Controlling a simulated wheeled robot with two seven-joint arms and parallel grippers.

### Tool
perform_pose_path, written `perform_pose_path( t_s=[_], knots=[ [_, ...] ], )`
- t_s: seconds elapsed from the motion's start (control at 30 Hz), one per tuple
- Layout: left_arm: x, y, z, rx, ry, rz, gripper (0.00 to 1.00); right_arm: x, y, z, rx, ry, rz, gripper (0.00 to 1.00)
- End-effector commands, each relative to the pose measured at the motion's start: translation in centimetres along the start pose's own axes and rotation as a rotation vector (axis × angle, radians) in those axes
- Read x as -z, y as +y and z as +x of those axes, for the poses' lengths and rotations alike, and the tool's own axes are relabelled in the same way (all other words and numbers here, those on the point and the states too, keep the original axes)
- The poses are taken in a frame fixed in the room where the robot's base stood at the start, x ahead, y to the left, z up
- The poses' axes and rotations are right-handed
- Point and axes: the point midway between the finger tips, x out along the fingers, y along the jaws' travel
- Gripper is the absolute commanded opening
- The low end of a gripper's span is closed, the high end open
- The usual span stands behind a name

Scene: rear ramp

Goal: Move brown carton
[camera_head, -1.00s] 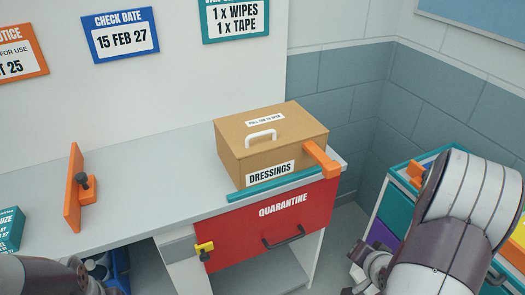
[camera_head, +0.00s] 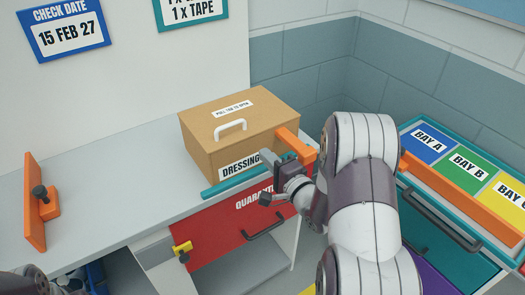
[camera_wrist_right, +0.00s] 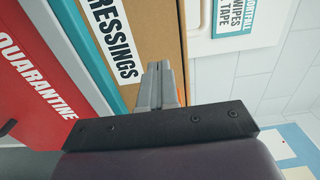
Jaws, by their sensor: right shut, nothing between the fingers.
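The brown carton (camera_head: 240,120) stands upright on the grey counter, with a white handle on its lid and a "DRESSINGS" label on its front. It also shows in the right wrist view (camera_wrist_right: 150,25). My right gripper (camera_head: 268,157) is shut and empty, its fingertips close to the carton's front by the label's right end. I cannot tell whether they touch it. The fingers also show in the right wrist view (camera_wrist_right: 160,82), pointing at the carton. A small part of my left arm shows at the bottom left; its fingers cannot be made out.
An orange bar (camera_head: 296,144) stands by the carton's right front corner. A teal strip (camera_head: 228,184) runs along the counter's front edge, above the red quarantine drawer (camera_head: 215,235). An orange upright plate (camera_head: 36,202) stands at left. A cart with coloured bays (camera_head: 470,160) is at right.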

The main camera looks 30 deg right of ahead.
Motion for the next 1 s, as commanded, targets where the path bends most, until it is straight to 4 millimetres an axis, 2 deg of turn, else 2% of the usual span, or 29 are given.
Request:
perform_pose_path(
  t_s=[0.1,0.2,0.67,0.77,1.0],
  knots=[
    [0.0,0.0,-0.1,0.000,0.000,0.000,0.38,0.0,-0.1,1.6,0.000,-0.002,0.000,0.00],
    [0.0,0.0,-0.2,0.000,0.000,0.000,0.38,0.0,0.0,2.4,0.000,0.000,0.001,0.00],
    [0.0,0.0,-0.1,0.000,0.000,0.000,0.38,0.0,0.0,3.1,-0.001,0.000,-0.001,0.00],
    [0.0,0.0,-0.1,0.000,0.000,0.000,0.38,0.0,0.1,4.8,0.000,-0.002,-0.003,0.00],
    [-0.1,0.0,0.7,0.000,0.000,0.000,0.38,0.0,0.2,11.8,0.002,-0.003,-0.002,0.00]
  ],
)
